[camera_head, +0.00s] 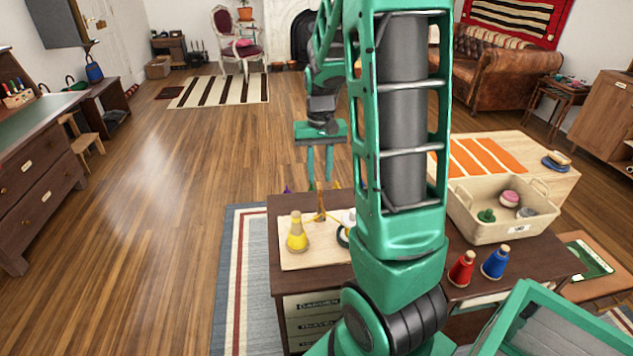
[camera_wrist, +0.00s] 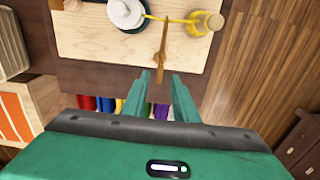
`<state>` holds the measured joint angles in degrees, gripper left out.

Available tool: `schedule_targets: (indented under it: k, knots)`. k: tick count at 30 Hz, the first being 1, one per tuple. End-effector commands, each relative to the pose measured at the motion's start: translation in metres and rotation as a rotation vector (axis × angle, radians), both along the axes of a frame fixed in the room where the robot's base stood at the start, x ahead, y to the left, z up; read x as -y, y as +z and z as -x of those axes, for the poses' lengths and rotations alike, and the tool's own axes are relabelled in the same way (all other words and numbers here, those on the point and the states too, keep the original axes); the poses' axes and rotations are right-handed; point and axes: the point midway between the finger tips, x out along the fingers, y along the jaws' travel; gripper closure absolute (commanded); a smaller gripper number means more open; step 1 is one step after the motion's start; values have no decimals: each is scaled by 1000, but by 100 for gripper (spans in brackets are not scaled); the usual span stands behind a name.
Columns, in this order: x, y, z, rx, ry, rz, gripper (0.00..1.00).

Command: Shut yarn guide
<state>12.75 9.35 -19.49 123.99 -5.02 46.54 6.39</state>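The yarn guide looks to be the slim brown wooden piece (camera_head: 320,205) on the pale board (camera_head: 300,260); in the wrist view it (camera_wrist: 163,45) points toward my fingers. Yellow yarn (camera_wrist: 172,19) runs from the yellow cone (camera_head: 297,234) past the guide toward a white round part (camera_wrist: 127,13), mostly hidden behind my arm in the head view. My gripper (camera_head: 320,178) is open and empty, fingers pointing down just above the guide. In the wrist view the guide's near end lies between the fingertips (camera_wrist: 161,76); I cannot tell whether they touch it.
A red cone (camera_head: 462,269) and a blue cone (camera_head: 496,262) stand on the dark table's right side. A beige basket (camera_head: 487,228) holding several items is behind them. Several coloured items (camera_wrist: 104,103) hang below the table edge. The wooden floor (camera_head: 170,230) left of the table is clear.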

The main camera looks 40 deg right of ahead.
Motion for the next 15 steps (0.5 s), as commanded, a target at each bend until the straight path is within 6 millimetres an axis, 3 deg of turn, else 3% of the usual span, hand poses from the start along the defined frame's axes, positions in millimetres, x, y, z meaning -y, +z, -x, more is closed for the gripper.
schedule_targets:
  k: [6, 15]
  knots:
    - [0, 42, -1, 2, 0, 2, 73]
    - [-1, 70, -1, -2, 0, 1, 73]
